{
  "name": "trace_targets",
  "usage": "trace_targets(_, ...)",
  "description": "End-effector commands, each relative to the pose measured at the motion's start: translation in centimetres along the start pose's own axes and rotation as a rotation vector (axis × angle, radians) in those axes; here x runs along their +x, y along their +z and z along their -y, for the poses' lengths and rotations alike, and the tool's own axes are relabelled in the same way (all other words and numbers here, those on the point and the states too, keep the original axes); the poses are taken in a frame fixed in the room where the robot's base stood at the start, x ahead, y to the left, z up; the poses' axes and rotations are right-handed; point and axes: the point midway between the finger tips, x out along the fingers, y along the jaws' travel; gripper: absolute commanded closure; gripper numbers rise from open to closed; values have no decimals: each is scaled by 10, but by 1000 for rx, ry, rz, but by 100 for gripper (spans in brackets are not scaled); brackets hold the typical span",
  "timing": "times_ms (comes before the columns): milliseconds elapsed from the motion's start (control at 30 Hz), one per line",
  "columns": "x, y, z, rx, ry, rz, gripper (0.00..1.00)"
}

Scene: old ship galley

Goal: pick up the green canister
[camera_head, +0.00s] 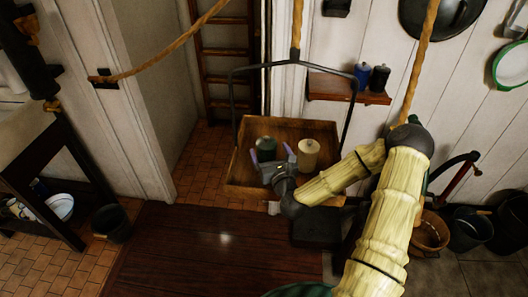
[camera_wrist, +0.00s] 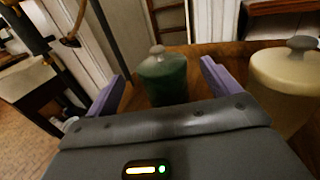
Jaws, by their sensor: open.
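The green canister (camera_head: 266,148) stands upright on a hanging wooden tray (camera_head: 240,176) in the head view, left of a cream canister. In the wrist view the green canister (camera_wrist: 163,78) has a grey knob on its lid and shows between and beyond my two purple fingers. My gripper (camera_head: 270,158) is open, with one finger on each side of the green canister's line; its lower part is hidden behind the gripper body. I cannot tell whether the fingers (camera_wrist: 160,82) reach alongside it.
The cream canister (camera_head: 308,154) stands close to the right finger and also shows in the wrist view (camera_wrist: 286,82). The tray hangs from a dark metal frame (camera_head: 236,95) and rope. A wall shelf (camera_head: 335,90) holds blue and black jars behind. A dark wooden surface (camera_head: 200,250) lies in front.

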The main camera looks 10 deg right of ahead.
Motion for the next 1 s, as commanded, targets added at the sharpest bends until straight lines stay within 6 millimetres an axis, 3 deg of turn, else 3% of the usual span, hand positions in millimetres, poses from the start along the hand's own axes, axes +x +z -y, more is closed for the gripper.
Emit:
trace_targets(133,13,1,2,-1,-4,0,11)
trace_targets(567,20,0,-5,0,7,0,11)
trace_targets(1000,66,-4,-7,0,5,1,11)
